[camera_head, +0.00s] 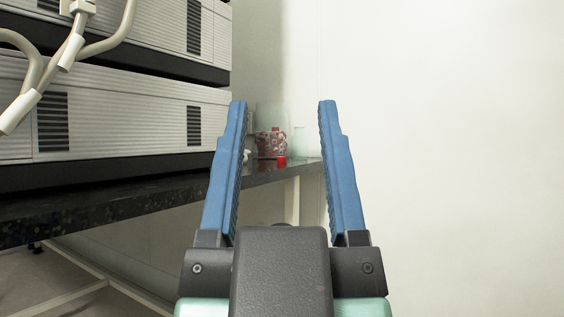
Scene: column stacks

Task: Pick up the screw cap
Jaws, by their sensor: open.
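A small red object (282,161), which looks like the screw cap, sits near the edge of the dark bench top, far ahead of my gripper. It shows between the two fingers in the picture. My gripper (283,108) is open and empty, with two blue fingers pointing forward and wide apart. It touches nothing that I can see. The cap is too small in view to make out its details.
A glass vessel with red contents (270,143) and a pale clear container (299,143) stand behind the cap. Large stacked instruments (120,115) with hoses fill the left of the dark bench (110,203). A bare white wall (450,130) is at right.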

